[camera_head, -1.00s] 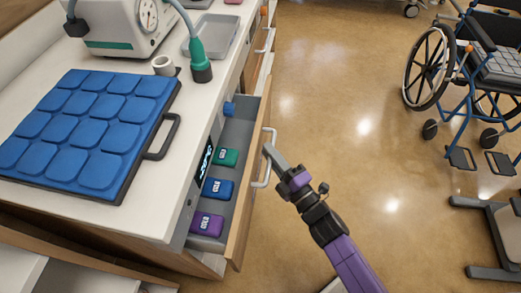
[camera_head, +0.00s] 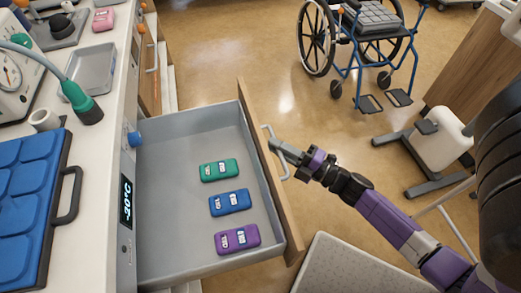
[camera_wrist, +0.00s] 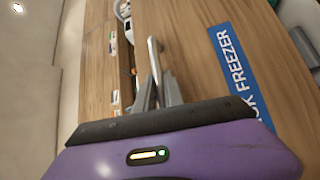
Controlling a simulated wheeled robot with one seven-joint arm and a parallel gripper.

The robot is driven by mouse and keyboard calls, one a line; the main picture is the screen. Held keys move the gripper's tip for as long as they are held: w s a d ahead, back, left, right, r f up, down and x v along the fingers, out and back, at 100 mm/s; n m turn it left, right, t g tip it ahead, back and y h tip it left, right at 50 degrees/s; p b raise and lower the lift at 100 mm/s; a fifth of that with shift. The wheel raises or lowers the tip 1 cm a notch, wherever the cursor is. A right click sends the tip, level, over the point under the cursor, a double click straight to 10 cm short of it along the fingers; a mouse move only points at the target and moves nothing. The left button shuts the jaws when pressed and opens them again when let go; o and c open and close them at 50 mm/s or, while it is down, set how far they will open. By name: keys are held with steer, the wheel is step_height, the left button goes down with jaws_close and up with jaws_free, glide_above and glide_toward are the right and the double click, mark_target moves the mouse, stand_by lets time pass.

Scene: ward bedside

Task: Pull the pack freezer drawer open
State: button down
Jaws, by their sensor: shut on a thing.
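The pack freezer drawer (camera_head: 185,190) stands well out from the counter in the head view, with its grey inside showing. A green pack (camera_head: 219,170), a blue pack (camera_head: 229,202) and a purple pack (camera_head: 237,239) lie in it. My gripper (camera_head: 278,147) is shut on the drawer's white bar handle (camera_head: 269,136) on the outside of the wooden front. In the wrist view my gripper's fingers (camera_wrist: 158,92) close around the handle (camera_wrist: 153,60). A blue label reading "FREEZER" (camera_wrist: 240,75) shows on the drawer front, partly cut off.
A white counter (camera_head: 105,130) on the left bears a blue padded mat (camera_head: 25,190), a grey tray (camera_head: 90,70) and a teal probe (camera_head: 82,103). A wheelchair (camera_head: 360,40) stands at the back. A grey-white platform (camera_head: 350,268) lies on the floor, front middle.

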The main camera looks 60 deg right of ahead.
steer(key=shift+s+d, duration=0.45)
steer(key=c, duration=1.7)
jaws_free()
steer(key=s, duration=0.5)
steer(key=s+f, duration=0.1)
steer(key=s, duration=0.1)
steer(key=shift+s+b, duration=0.35)
steer(key=shift+b, duration=0.05)
steer(key=shift+f, duration=0.1)
